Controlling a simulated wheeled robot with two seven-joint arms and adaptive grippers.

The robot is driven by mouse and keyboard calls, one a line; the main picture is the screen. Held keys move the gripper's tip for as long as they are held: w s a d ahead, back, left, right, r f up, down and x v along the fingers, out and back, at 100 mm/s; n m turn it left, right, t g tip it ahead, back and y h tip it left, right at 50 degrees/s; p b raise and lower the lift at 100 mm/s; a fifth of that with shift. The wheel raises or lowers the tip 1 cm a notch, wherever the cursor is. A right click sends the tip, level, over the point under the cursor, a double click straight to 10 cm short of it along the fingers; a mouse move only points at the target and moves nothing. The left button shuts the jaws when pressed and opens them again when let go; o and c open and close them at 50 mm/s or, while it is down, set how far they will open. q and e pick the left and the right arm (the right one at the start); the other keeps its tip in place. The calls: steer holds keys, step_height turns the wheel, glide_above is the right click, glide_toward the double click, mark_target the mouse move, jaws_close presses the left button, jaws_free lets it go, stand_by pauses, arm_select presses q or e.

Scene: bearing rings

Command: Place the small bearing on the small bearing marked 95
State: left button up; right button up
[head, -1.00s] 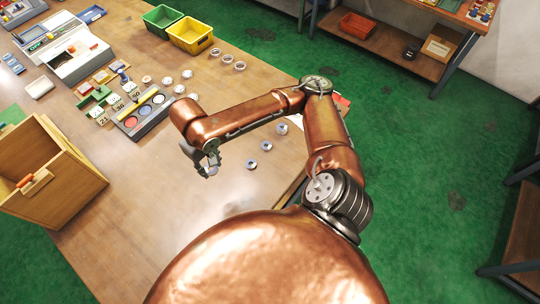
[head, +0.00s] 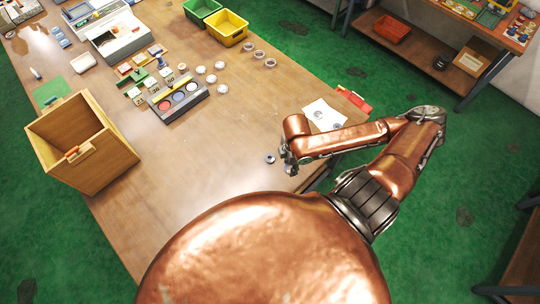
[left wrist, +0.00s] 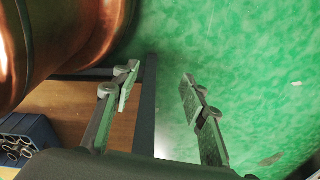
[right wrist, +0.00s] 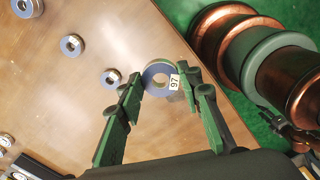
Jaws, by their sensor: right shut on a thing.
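My right gripper (head: 289,163) is near the front right part of the table in the head view. In the right wrist view (right wrist: 160,82) its fingers are shut on a small blue-faced bearing ring (right wrist: 153,83) with a white tag that seems to read 97. That ring looks nearer the camera than the loose ones. Small loose bearings (right wrist: 110,77) and (right wrist: 70,45) lie flat on the table to its left; one also shows in the head view (head: 270,158). I cannot make out a 95 mark. My left gripper (left wrist: 160,85) is open and empty, over the green floor.
A white sheet (head: 325,108) with bearings lies at the table's right edge. A dark tray with coloured discs (head: 180,98) and several rings (head: 210,79) stand farther back. A wooden box (head: 95,150) is at left; a yellow bin (head: 227,28) is at the back.

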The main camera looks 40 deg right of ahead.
steer(key=w+f, duration=0.4)
steer(key=w, duration=0.5)
glide_above(270, 158)
steer(key=f, duration=0.5)
steer(key=shift+s, duration=0.3)
steer(key=shift+w+d+f, duration=0.1)
steer(key=shift+w+f, duration=0.25)
steer(key=shift+f, duration=0.1)
arm_select(q)
steer(key=shift+s+d, duration=0.15)
steer(key=shift+s, duration=0.45)
arm_select(e)
steer(key=shift+f, duration=1.6)
steer(key=o, duration=1.2)
steer(key=shift+f, duration=0.1)
arm_select(q)
steer(key=shift+f, duration=0.25)
arm_select(e)
step_height(270, 158, up, 12)
steer(key=shift+r, duration=0.15)
